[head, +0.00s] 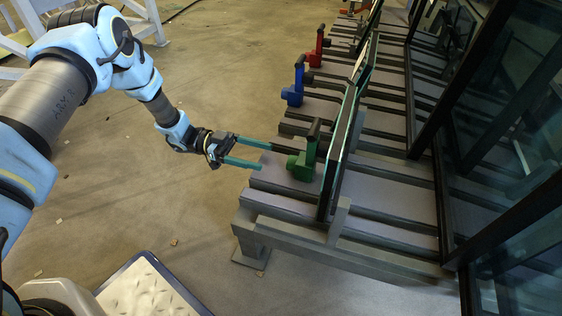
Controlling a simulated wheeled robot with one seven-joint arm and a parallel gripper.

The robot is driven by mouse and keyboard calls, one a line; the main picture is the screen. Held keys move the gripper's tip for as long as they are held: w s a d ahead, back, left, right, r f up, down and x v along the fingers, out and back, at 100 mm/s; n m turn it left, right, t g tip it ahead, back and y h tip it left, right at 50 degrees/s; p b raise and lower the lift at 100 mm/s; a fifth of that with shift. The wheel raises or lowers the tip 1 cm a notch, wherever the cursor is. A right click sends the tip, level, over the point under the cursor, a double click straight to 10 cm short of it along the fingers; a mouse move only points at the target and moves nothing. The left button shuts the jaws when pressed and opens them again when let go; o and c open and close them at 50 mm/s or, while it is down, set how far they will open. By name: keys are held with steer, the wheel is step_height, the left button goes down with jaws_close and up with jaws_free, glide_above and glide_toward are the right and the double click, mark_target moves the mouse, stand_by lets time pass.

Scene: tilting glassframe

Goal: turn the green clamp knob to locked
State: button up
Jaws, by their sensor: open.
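The green clamp knob (303,163) sits near the front end of the slatted frame, beside the glass pane's left edge. It has a green body and an upright handle with a dark top. My gripper (267,156) is to its left, with two teal fingers pointing right toward it. The fingers are apart and nothing shows between them. The fingertips appear a little short of the knob; I cannot tell the exact gap or height difference.
A blue clamp (294,84) and a red clamp (317,50) stand farther back along the same side. A glass pane (347,130) stands upright right of the green knob. Dark-framed glass panels (510,130) stand at the right. The floor (190,220) left of the frame is mostly clear.

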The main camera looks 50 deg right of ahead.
mark_target(282, 168)
steer(key=b+x, duration=0.1)
steer(key=x, duration=0.6)
steer(key=shift+b, duration=0.35)
steer(key=shift+c, duration=0.4)
jaws_close()
